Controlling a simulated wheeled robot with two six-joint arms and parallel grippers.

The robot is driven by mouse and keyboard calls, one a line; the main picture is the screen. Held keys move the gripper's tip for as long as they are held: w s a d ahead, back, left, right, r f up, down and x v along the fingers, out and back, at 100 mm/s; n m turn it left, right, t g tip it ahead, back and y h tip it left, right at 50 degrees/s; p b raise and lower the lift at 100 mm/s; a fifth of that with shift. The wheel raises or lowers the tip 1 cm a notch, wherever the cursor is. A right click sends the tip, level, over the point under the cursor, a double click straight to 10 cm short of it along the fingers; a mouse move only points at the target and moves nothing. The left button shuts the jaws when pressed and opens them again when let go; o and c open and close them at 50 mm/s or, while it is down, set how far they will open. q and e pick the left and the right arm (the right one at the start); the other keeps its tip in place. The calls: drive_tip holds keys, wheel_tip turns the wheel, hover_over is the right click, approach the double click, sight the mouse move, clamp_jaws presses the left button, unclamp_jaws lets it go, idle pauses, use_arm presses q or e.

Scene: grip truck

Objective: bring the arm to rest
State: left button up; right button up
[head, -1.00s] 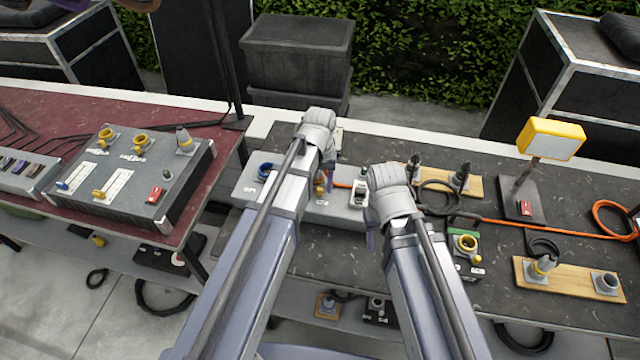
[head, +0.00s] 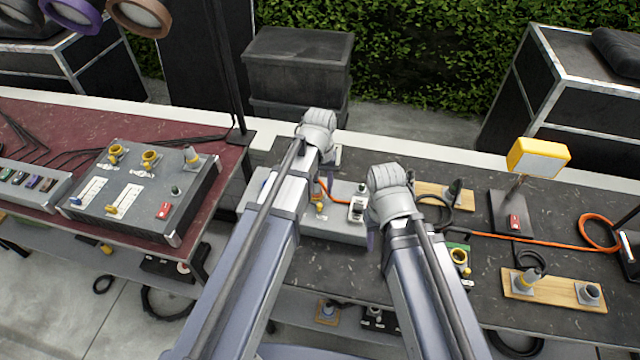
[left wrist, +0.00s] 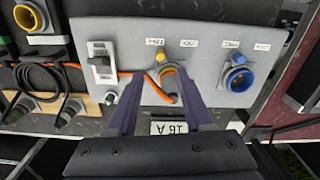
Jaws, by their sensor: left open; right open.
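My left gripper (head: 331,157) reaches over a grey socket panel (head: 334,231) on the right table; its wrist hides most of its fingers in the head view. In the left wrist view its two purple fingers (left wrist: 160,92) are apart with nothing held, over the edge of the grey panel (left wrist: 205,62). A yellow socket (left wrist: 168,73) with an orange cable shows between and beyond the tips. A blue socket (left wrist: 238,79) and a white switch (left wrist: 102,64) lie to either side. My right gripper (head: 374,240) is mostly hidden behind its own wrist, beside the panel.
A control box (head: 145,192) stands on the red table at left. A yellow lamp (head: 538,158) on a stand, an orange cable (head: 540,241) and a wooden socket board (head: 553,289) occupy the right table. A black case (head: 297,62) stands behind. Dark tabletop shows between items.

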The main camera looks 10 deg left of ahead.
use_arm(q)
drive_tip(key=s+d+f+m+b, duration=0.2)
drive_tip(key=s+d, duration=0.1)
drive_tip(key=s, duration=0.4)
drive_tip(key=s+d+f+m+y+b, duration=0.1)
drive_tip(key=s+d+f+m+b, duration=0.1)
drive_tip(key=s, duration=0.5)
drive_tip(key=shift+s+d+m, duration=0.35)
drive_tip(key=shift+d+m, duration=0.05)
drive_tip(key=shift+m, duration=0.1)
